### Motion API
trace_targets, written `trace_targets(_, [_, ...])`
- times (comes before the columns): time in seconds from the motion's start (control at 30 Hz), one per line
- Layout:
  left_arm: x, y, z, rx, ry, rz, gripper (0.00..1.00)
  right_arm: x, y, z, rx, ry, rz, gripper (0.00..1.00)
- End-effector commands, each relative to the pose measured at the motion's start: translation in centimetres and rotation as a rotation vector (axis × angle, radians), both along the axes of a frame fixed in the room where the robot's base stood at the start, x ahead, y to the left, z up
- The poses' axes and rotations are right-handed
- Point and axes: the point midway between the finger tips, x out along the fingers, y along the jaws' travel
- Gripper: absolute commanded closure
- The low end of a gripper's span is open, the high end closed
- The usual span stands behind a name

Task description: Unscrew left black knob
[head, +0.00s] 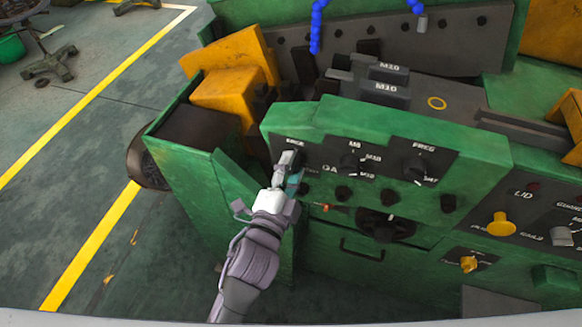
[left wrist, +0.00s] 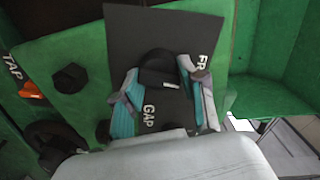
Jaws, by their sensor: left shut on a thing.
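The left black knob (left wrist: 158,66) sits on a dark label plate of the green machine, between the two fingers of my left gripper (left wrist: 163,92) in the left wrist view. My left gripper (head: 290,172) is shut on this knob at the left end of the front panel in the head view, where the gripper mostly hides the knob. The middle knob (head: 350,163) and right knob (head: 415,169) stand on the same panel, clear of the gripper. My right gripper is not in view.
Below the panel are small black knobs (head: 343,193), a larger dark dial (head: 385,227) and a drawer-like handle (head: 362,249). A yellow mushroom button (head: 501,225) is at the right. A green side panel (head: 205,205) stands left of the arm.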

Motion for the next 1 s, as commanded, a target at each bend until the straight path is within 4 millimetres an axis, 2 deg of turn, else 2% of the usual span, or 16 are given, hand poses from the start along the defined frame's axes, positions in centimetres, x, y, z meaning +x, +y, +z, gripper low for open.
trace_targets(0.3, [-0.03, 0.0, -0.16, -0.094, 0.035, 0.0, 0.93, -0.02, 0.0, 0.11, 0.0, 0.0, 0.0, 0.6])
trace_targets(0.77, [-0.03, -0.01, -0.2, -0.106, 0.039, 0.0, 0.93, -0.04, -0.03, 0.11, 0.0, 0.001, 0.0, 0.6])
trace_targets(0.8, [-0.04, 0.0, -0.2, -0.106, 0.039, 0.0, 0.57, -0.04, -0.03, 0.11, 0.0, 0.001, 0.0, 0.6])
trace_targets(0.93, [-0.03, -0.01, -0.17, -0.105, 0.038, -0.001, 0.35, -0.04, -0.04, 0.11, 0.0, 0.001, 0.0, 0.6])
trace_targets(1.0, [-0.02, 0.0, -0.13, -0.106, 0.038, 0.0, 0.34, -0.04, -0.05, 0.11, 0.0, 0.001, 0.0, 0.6])
